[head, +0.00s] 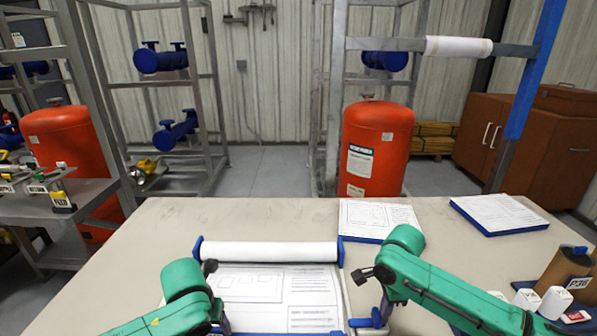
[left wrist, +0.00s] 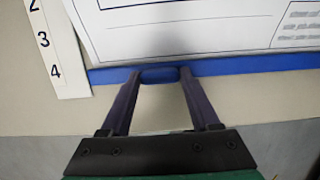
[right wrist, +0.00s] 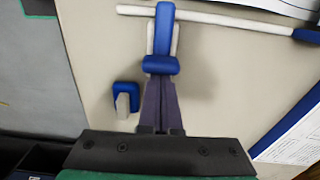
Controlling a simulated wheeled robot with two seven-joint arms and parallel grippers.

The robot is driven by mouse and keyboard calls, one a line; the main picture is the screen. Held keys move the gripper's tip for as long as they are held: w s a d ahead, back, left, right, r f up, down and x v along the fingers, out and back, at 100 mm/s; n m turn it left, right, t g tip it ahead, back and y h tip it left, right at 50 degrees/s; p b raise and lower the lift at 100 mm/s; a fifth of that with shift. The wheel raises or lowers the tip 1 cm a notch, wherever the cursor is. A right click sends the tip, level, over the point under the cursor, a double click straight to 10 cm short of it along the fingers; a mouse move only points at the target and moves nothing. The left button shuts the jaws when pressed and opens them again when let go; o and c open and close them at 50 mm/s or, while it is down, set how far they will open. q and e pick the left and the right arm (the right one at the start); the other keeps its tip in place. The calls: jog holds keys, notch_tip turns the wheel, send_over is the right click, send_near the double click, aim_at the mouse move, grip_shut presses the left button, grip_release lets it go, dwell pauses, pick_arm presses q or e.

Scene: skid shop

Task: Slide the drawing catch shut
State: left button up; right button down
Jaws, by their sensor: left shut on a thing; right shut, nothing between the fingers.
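My left gripper (left wrist: 158,76) is shut on a small blue tab at the drawing's blue edge (left wrist: 235,66). In the right wrist view, a blue catch slider (right wrist: 161,40) sits on a pale strip. My right gripper (right wrist: 160,88) is shut and empty, its fingertips at the slider's blue lug (right wrist: 160,64); whether they touch it I cannot tell. A blue bracket with a pale insert (right wrist: 126,98) stands left of the fingers, apart from the slider. In the head view the fingertips are hidden.
A white roll with blue ends (head: 270,252) lies across the drawing's far side. Two more drawings (head: 378,217) (head: 498,212) lie at the back right. A brown block and white pieces (head: 553,302) stand at the right. The table's left part is clear.

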aim_at(367, 321)
pick_arm(q)
jog(key=shift+s+f, duration=0.15)
jog(key=shift+f, duration=0.05)
pick_arm(e)
jog(key=shift+a, duration=0.3)
pick_arm(q)
jog(key=shift+d, duration=0.1)
pick_arm(e)
jog(key=shift+a, duration=1.55)
notch_tip(367, 321, up, 9)
dwell(0.7)
